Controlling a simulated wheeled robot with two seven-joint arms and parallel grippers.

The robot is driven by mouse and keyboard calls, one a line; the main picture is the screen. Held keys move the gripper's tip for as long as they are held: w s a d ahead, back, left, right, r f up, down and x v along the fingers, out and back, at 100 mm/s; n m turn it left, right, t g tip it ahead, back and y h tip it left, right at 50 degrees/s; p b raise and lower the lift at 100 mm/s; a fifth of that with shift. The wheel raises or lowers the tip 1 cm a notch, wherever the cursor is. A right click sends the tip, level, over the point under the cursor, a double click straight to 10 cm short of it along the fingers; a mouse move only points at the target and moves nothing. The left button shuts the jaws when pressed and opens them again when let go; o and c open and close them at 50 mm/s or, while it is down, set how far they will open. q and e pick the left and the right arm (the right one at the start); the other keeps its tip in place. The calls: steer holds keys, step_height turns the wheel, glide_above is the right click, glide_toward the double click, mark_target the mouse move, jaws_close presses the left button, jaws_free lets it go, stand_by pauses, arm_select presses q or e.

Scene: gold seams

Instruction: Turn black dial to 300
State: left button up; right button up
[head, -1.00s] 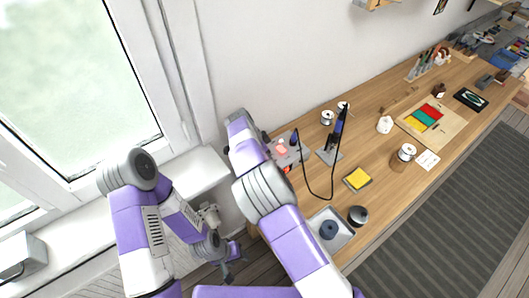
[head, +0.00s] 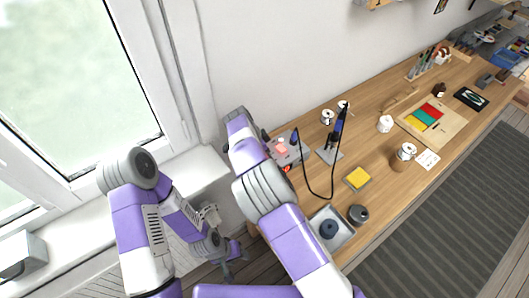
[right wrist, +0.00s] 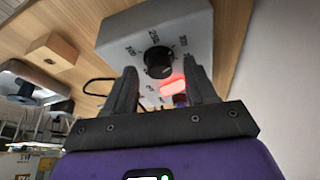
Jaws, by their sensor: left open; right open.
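The black dial (right wrist: 158,62) sits on the face of a grey box (right wrist: 190,25) in the right wrist view, with printed numbers around it. A red-lit part (right wrist: 173,88) glows beside it. The dial's pointer is too small to read. My right gripper (right wrist: 163,80) is open, one finger on each side below the dial; I cannot tell whether either touches it. In the head view the grey box (head: 296,152) is partly hidden by my right arm, and the right gripper is hidden. My left gripper (head: 229,268) is open and empty, low beside the bench.
A soldering iron stand (head: 331,150) with a looping black cable stands right of the box. A yellow sponge (head: 357,178), a grey tray (head: 331,246) and a dark round tin (head: 358,215) lie nearer the front edge. A wall and window bound the left.

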steer(key=v, duration=0.7)
steer(key=shift+p, duration=0.35)
steer(key=shift+s, duration=0.1)
